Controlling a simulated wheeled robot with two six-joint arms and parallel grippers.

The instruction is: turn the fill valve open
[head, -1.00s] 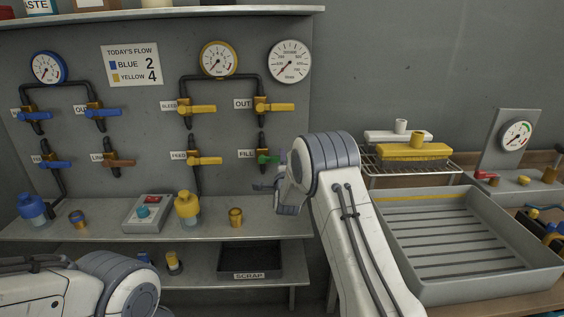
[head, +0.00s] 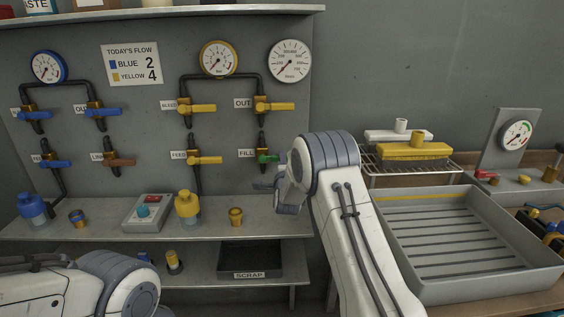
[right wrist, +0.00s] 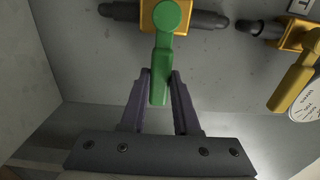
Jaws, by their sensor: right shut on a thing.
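The fill valve (head: 266,157) has a green handle and sits on the grey panel beside the FILL label (head: 246,154). Its handle (right wrist: 163,70) also shows in the right wrist view, lying crosswise to its dark pipe. My right gripper (right wrist: 160,78) is shut on the green handle, one finger on each side near its free end. In the head view the right gripper (head: 264,184) is partly hidden by my own wrist, which also covers the end of the handle. My left arm is at the lower left, and its gripper jaws cannot be made out.
Yellow-handled valves OUT (head: 274,106), BLEED (head: 197,108) and FEED (head: 204,160) are close by. A shelf (head: 270,226) with bottles and a button box (head: 147,213) runs below. A large grey tray (head: 535,262) stands at right.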

